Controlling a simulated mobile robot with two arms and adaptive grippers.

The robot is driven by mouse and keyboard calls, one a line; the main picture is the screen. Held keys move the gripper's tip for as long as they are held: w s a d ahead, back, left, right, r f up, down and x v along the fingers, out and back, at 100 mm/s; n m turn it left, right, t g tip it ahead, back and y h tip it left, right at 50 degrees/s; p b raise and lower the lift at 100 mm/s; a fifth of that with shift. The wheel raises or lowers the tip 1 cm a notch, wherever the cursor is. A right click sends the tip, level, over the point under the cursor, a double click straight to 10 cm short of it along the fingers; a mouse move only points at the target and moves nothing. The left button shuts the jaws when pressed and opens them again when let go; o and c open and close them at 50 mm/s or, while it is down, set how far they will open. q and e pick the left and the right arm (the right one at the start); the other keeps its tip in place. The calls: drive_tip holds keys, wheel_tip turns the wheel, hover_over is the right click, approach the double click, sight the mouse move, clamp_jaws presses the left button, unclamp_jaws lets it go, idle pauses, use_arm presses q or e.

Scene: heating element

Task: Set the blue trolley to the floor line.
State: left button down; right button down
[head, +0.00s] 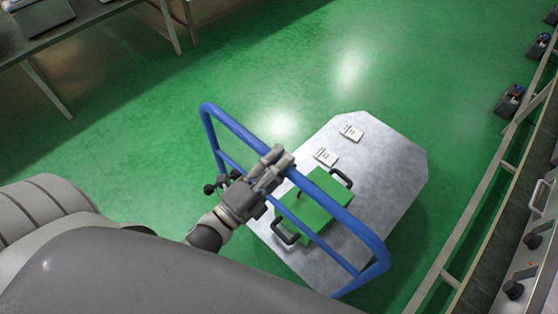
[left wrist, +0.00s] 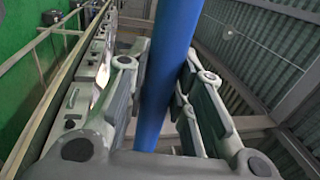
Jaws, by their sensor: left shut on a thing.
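The blue trolley has a blue tube handle (head: 222,125) and a flat grey platform (head: 392,165) with cut corners. My left gripper (head: 275,168) is shut on the top bar of the handle. In the left wrist view the blue bar (left wrist: 170,70) runs between the two fingers (left wrist: 155,100). A green box (head: 318,205) with black handles lies on the platform, partly behind the handle. Two small white labels or cards (head: 351,132) lie on the platform near its far edge. My right gripper is not in view. I cannot make out a floor line.
The floor (head: 330,60) is green and clear beyond and to the left of the trolley. A table (head: 90,25) stands at the upper left. A long bench or rack frame (head: 480,205) runs along the right side, with small dark items (head: 510,100) by it.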

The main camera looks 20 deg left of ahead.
use_arm(q)
drive_tip(key=c, duration=1.2)
unclamp_jaws()
drive_tip(key=shift+c, duration=0.2)
drive_tip(key=v, duration=1.2)
drive_tip(key=shift+f, duration=0.1)
wheel_tip(320, 180, down, 33)
drive_tip(key=s+a+n+g+y+b, duration=0.2)
drive_tip(key=n+g+y, duration=0.3)
drive_tip(key=n+g, duration=0.5)
drive_tip(key=s+a+f+n+g+y+b, duration=0.1)
drive_tip(key=s+f+n+g, duration=0.7)
drive_tip(key=s+f, duration=1)
wheel_tip(320, 180, down, 4)
drive_tip(key=shift+s+a+r+n+y, duration=0.1)
drive_tip(key=shift+s+a+n+y, duration=0.2)
drive_tip(key=shift+n+y, duration=0.35)
